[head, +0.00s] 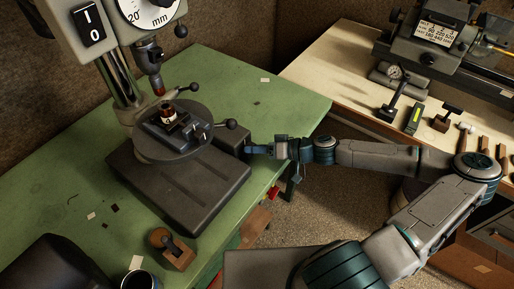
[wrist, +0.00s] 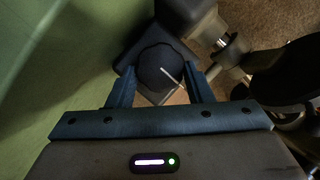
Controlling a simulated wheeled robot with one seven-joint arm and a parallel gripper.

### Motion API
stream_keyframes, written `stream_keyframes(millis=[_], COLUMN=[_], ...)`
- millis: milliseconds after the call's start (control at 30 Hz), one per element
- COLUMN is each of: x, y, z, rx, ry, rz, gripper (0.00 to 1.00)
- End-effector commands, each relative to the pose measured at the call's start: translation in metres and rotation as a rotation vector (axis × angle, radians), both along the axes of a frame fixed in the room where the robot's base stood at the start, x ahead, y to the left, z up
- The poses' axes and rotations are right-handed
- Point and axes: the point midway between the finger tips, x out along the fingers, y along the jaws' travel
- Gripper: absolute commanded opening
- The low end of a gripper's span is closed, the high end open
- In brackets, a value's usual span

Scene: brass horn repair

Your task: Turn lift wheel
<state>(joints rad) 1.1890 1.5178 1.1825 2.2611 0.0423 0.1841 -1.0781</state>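A dark round knob with a white pointer line, which looks like the lift wheel (wrist: 158,72), shows in the wrist view, on a dark block. My gripper (wrist: 160,84) has its two blue fingers apart, one on each side of the knob, with a narrow gap seeming to show beside it. Whether the fingertips touch it is hard to tell. In the head view my gripper (head: 254,149) is at the right side of the drill press (head: 180,182), near its dark side block; the knob is too small to make out there.
The drill press has a round table (head: 150,148) with a clamped part and ball-ended levers above my gripper. It stands on a green bench (head: 285,95). A pale bench (head: 340,55) with a lathe and tools is at the right. Carpeted floor lies between them.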

Motion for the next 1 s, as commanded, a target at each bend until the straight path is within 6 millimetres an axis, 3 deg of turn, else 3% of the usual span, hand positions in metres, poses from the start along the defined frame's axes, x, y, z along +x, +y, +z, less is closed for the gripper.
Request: stream_keyframes(millis=[67, 233, 500, 800, 833, 900, 1000], x=[0.0003, 0.0006, 0.002, 0.0021, 0.0021, 0.0021, 0.0021], y=[-0.0003, -0.0007, -0.0017, -0.002, -0.002, -0.002, -0.0018], z=[-0.0002, -0.0024, -0.0056, -0.0034, -0.0034, -0.0034, -0.0033], rx=[-0.001, 0.015, 0.149, 0.159, 0.159, 0.159, 0.159], ry=[0.0, 0.019, 0.189, 0.205, 0.205, 0.205, 0.204], rz=[-0.001, -0.002, -0.002, -0.002, -0.002, -0.002, -0.002], gripper=[0.24, 0.24, 0.24, 0.24, 0.52, 0.68, 0.68])
